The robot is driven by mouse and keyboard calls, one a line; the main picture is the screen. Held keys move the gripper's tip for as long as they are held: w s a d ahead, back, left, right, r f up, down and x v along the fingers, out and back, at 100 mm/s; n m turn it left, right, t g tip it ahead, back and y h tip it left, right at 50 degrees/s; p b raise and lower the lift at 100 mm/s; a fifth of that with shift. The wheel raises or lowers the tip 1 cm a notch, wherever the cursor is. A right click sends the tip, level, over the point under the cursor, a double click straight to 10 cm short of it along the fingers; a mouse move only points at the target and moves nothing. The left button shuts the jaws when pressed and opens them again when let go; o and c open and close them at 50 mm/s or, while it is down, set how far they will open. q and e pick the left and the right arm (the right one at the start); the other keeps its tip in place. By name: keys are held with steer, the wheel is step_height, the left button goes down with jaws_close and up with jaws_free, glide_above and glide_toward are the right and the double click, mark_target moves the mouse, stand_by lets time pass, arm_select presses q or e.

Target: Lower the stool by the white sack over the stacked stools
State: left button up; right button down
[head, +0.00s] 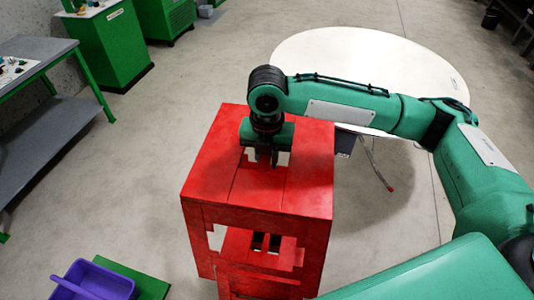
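A red stool (305,170) stands upright in the middle of the head view, its square top facing me. My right gripper (264,160) points down at the hand hole in the middle of that top, with its fingers at the bar between two openings, and appears shut on it. Through the cutout in the front panel, another red surface with two dark slots (246,258) shows lower down, like the top of a stool underneath. How far apart the two stools are is hard to tell. I see no white sack. My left gripper is out of view.
A round white table (370,58) stands just behind the stool, partly behind my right arm. A purple crate (108,282) and a green board (146,284) are at the lower left. A grey workbench (38,48) and green cabinets (110,45) stand at the left. Floor between is clear.

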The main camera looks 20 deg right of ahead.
steer(key=shift+w+f+b, duration=0.1)
steer(key=shift+f+b, duration=0.65)
steer(key=shift+f, duration=2.15)
step_height(320, 180, down, 12)
steer(key=b, duration=0.3)
steer(key=shift+b, duration=0.4)
steer(key=shift+f, duration=0.1)
step_height(320, 180, down, 14)
steer(key=b, duration=0.5)
steer(key=shift+d+f, duration=0.15)
steer(key=shift+d, duration=0.15)
stand_by(0.9)
